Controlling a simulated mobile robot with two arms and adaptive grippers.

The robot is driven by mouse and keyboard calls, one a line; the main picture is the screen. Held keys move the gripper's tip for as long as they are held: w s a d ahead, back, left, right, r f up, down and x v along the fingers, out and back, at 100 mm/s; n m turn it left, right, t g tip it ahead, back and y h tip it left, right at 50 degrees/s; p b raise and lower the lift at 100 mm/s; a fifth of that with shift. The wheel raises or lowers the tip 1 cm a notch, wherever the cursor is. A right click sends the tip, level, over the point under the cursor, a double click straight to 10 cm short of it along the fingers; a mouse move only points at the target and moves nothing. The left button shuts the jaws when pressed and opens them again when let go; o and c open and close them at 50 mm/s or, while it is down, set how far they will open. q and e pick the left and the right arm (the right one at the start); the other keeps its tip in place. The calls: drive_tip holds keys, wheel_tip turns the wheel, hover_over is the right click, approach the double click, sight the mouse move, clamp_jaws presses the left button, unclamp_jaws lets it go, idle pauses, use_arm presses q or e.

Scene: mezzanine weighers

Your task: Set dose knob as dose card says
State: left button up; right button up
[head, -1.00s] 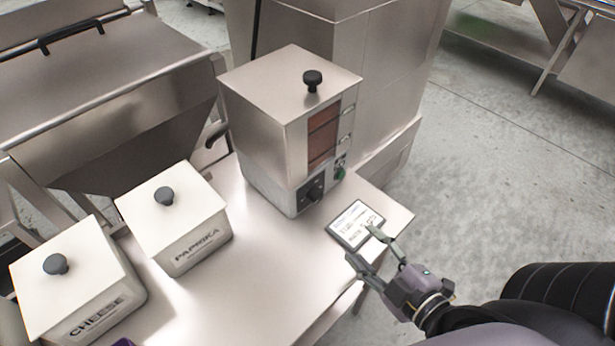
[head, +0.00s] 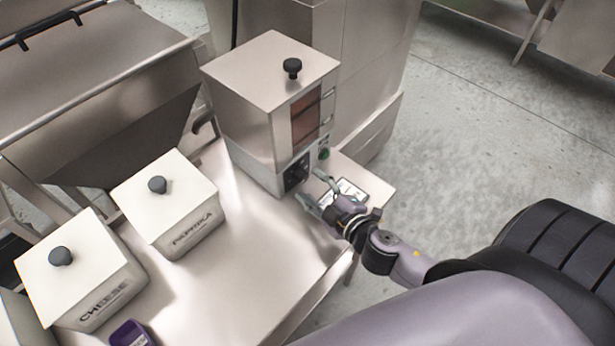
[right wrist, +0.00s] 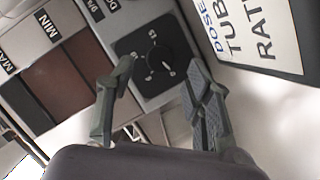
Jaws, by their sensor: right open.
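The dose knob (head: 297,173) is a black dial on a dark square plate, low on the front of the steel dispenser (head: 262,100). In the wrist view the card (right wrist: 262,62) shows only cut-off words, "DOSE", "TUB", "RAT".
White lidded bins marked PAPRIKA (head: 168,200) and CHEESE (head: 75,265) stand on the left of the steel table (head: 250,290). A purple tub (head: 130,335) is at the bottom edge. A green button (head: 323,154) sits beside the knob plate. The table's front middle is clear.

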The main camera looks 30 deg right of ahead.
sight(304, 179)
drive_tip(key=shift+x, duration=1.55)
drive_tip(key=shift+c, duration=0.4)
clamp_jaws()
